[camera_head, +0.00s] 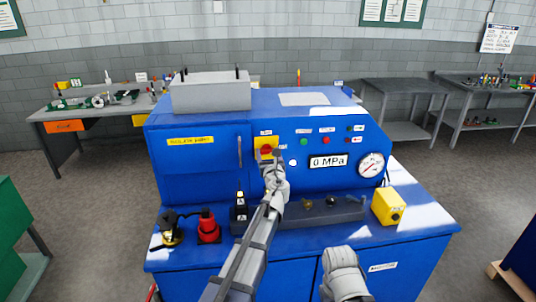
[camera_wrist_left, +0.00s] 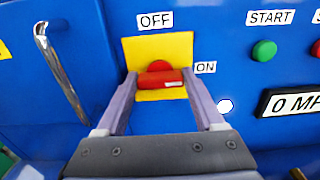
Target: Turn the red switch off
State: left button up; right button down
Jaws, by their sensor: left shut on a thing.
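The red switch (camera_head: 266,150) sits on a yellow plate (camera_head: 266,141) on the front of the blue machine. In the left wrist view the red switch (camera_wrist_left: 160,78) has its handle lying level, its white mark at the right end toward the ON label (camera_wrist_left: 205,67). The OFF label (camera_wrist_left: 155,20) is above the plate. My left gripper (camera_wrist_left: 159,82) is shut on the handle, one finger at each end. In the head view my left gripper (camera_head: 268,160) partly hides the switch. My right arm shows only as a grey part low in the head view; its fingers do not show.
Right of the switch are a green START button (camera_wrist_left: 264,52), a display (camera_head: 328,162) reading 0 MPa and a round gauge (camera_head: 371,165). A metal handle (camera_wrist_left: 60,70) stands out at the left. A yellow box (camera_head: 388,206) and a red tool (camera_head: 208,228) stand on the ledge.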

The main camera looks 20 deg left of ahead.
pick_arm(q)
jog(key=c, duration=0.6)
jog(key=shift+o, duration=0.2)
jog(key=shift+n, duration=0.4)
jog(key=n, duration=0.8)
jog(key=shift+a+n, duration=0.1)
jog(key=shift+n, duration=0.2)
jog(key=n, duration=0.4)
jog(key=shift+f, duration=0.1)
jog(key=shift+s+n, duration=0.1)
jog(key=shift+n, duration=2.1)
jog(key=shift+f+n, duration=0.1)
jog(key=shift+n, duration=0.2)
